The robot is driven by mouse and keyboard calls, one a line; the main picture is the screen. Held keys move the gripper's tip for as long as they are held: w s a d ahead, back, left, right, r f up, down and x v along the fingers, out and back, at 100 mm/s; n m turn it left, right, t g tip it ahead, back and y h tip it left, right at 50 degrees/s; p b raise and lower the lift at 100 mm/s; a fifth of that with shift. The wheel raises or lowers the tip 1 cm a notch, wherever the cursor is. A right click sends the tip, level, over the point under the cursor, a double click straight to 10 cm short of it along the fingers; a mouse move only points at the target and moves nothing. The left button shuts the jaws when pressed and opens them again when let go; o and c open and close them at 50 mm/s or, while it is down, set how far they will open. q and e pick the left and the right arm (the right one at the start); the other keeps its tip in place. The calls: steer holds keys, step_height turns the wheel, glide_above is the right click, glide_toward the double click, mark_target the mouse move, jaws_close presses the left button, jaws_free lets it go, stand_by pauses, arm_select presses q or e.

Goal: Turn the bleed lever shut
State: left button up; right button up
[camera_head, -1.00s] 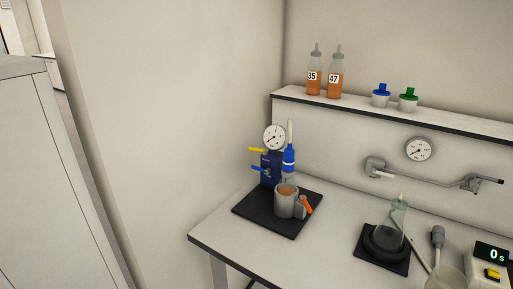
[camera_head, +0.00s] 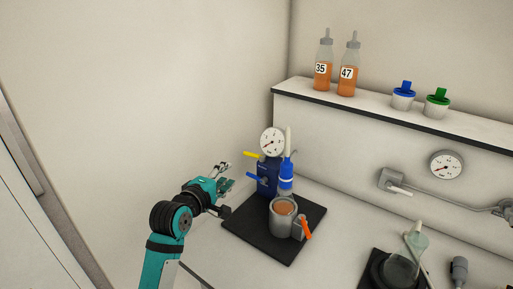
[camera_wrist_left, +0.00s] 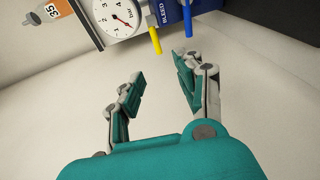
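A dark blue block with a round pressure gauge (camera_head: 272,142) stands on a black mat, near the wall. It carries a yellow lever (camera_head: 251,154) above a blue lever (camera_head: 257,177), both sticking out to the left. In the left wrist view, a "BLEED" label (camera_wrist_left: 165,14) sits on the block between the yellow lever (camera_wrist_left: 155,41) and the blue lever (camera_wrist_left: 187,20). I cannot tell for sure which lever it names. My left gripper (camera_head: 226,176) is open and empty, a short gap left of the levers; its fingers (camera_wrist_left: 160,72) point toward them. My right gripper is not in view.
On the black mat (camera_head: 289,250) a grey cup (camera_head: 283,219) of orange liquid stands in front of the block, with an orange handle (camera_head: 306,230) beside it. A blue-and-white upright part (camera_head: 286,176) stands behind. Bottles 35 (camera_head: 323,74) and 47 (camera_head: 347,78) are on the shelf.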

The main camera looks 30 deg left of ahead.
arm_select(q)
steer(key=p, duration=0.1)
glide_toward(249, 154)
steer(key=p+x, duration=0.1)
steer(key=x, duration=0.6)
steer(key=shift+w+a+f, duration=0.1)
steer(key=shift+a, duration=0.1)
steer(key=shift+x, duration=1.1)
steer(key=shift+w+f, duration=0.2)
steer(key=shift+w, duration=0.3)
jaws_close()
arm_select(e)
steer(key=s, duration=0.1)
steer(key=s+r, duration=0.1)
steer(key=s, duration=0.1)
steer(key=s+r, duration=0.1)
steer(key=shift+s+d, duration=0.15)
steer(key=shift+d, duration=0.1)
